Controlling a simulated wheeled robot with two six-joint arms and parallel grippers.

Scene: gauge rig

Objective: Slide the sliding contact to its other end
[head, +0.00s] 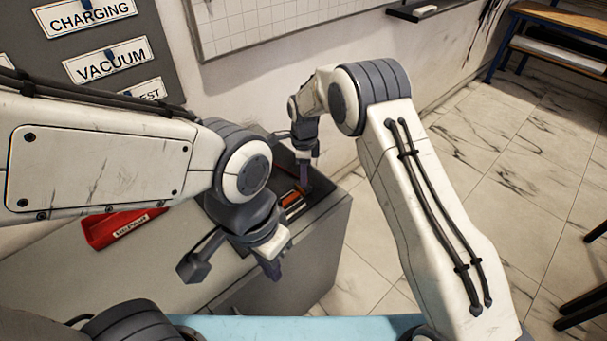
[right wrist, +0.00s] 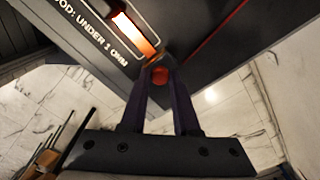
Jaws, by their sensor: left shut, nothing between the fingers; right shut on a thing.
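The gauge rig is a dark grey unit (right wrist: 200,30) with a glowing orange window (right wrist: 134,34) and white lettering that ends in "UNDER 1 OHM". A round red-orange knob (right wrist: 159,75), which looks like the sliding contact, sits between the fingertips of my right gripper (right wrist: 160,82) in the right wrist view. That gripper is shut on it. In the head view my right gripper (head: 304,178) points down at the rig's far side, and its fingertips are hard to make out. My left gripper (head: 271,268) is shut and empty, in front of the rig. The left arm hides part of the rig.
The rig stands on a grey cabinet (head: 325,240). A red labelled tray (head: 120,228) lies at the left of its top. Wall signs (head: 108,62) and a white gridded board (head: 265,25) are behind. Open tiled floor (head: 510,150) lies to the right, with a bench (head: 560,45) at the back.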

